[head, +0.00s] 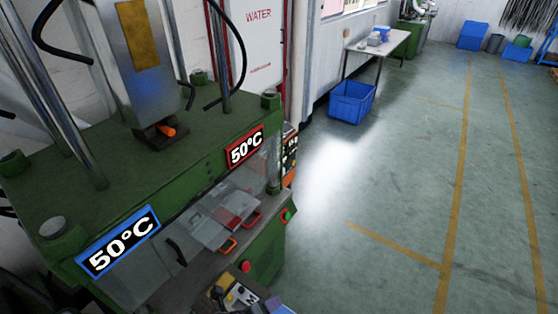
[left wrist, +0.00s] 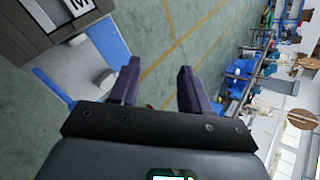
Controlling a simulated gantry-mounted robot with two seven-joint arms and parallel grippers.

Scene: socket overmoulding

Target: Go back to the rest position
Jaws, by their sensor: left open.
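My left gripper (left wrist: 157,82) shows in the left wrist view with its two dark purple fingers apart and nothing between them but floor behind. My right gripper is in neither view.
The press carries a blue-framed sign (head: 118,242) and a red-framed sign (head: 246,147), both reading 50°C. Metal plates with red and orange handles (head: 222,215) lie in its front. A blue crate (head: 351,101) stands by a table (head: 385,43). Floor at right is clear.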

